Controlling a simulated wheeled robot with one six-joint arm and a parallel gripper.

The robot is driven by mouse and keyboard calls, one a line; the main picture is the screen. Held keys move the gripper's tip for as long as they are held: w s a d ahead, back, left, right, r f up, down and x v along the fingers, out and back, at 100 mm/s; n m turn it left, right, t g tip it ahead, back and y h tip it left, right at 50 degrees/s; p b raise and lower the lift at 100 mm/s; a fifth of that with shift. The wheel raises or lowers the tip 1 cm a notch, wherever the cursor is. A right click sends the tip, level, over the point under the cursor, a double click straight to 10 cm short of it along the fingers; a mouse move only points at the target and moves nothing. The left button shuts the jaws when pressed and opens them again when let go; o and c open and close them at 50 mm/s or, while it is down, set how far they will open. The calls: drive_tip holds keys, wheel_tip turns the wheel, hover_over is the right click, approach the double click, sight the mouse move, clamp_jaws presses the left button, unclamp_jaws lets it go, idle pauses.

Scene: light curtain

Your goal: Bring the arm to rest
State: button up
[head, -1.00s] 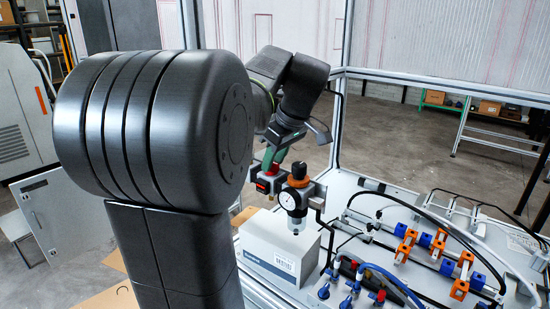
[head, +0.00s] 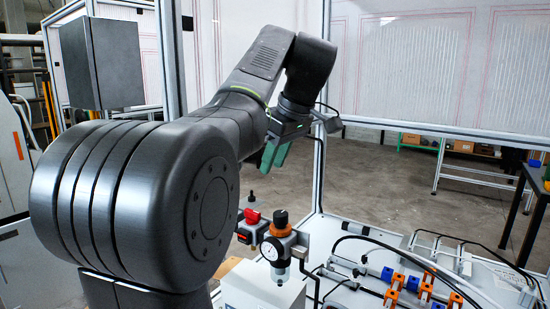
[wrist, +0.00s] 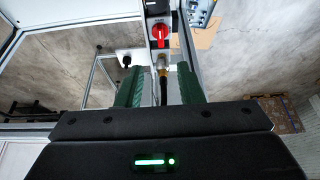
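My gripper (head: 276,156) hangs at the end of my raised arm in the head view, with its green fingers pointing down. It is above and behind the pressure regulator with the orange knob (head: 281,220) and the red valve knob (head: 252,216), clear of both. In the wrist view, my gripper's green fingers (wrist: 160,88) stand apart with nothing held between them. Through the gap I see a brass fitting with a black cable (wrist: 162,78), lying beyond the fingers. The red knob (wrist: 160,31) also shows there, past the fingertips.
A metal frame post (head: 320,140) stands right of my gripper. A white work surface (head: 350,235) carries blue and orange fittings (head: 396,282) and hoses at the lower right. A grey box (head: 101,62) is on the frame at the left. Open concrete floor (head: 390,185) lies behind.

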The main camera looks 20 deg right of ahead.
sight(254, 212)
idle(0.6)
drive_tip(key=x, duration=1.3)
drive_tip(key=shift+f, duration=0.4)
